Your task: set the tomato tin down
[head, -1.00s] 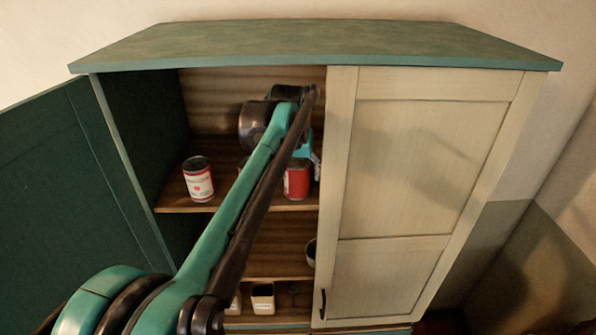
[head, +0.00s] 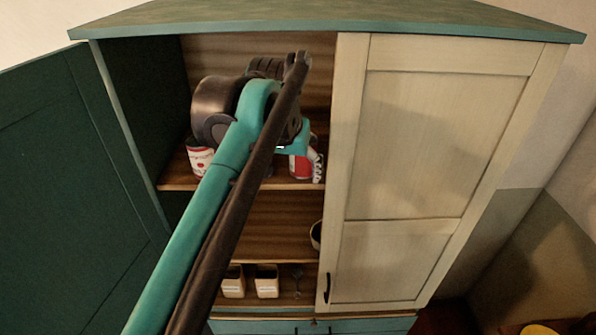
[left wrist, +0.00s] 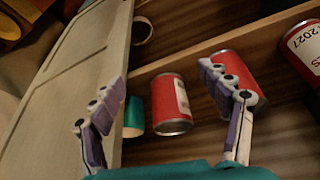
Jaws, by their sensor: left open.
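My left gripper (head: 303,150) reaches into the open left side of the cabinet, over the upper shelf. In the left wrist view its two fingers (left wrist: 163,77) are spread apart. A red tin (left wrist: 168,104) with a pale label shows between them, apart from both fingers. A second red tin (left wrist: 232,70) is partly hidden behind the right finger. A tin with a white label (left wrist: 303,48) is at the right edge; in the head view a white-labelled tin (head: 199,158) stands at the shelf's left, partly hidden by my arm. I cannot tell which is the tomato tin. My right gripper is not in view.
The closed cream door (head: 420,140) borders the opening on the right, and the dark green door (head: 70,190) stands open on the left. Two white pots (head: 267,283) and a dark-and-white cup (head: 316,235) are lower down. A teal object (left wrist: 134,116) is beside the left finger.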

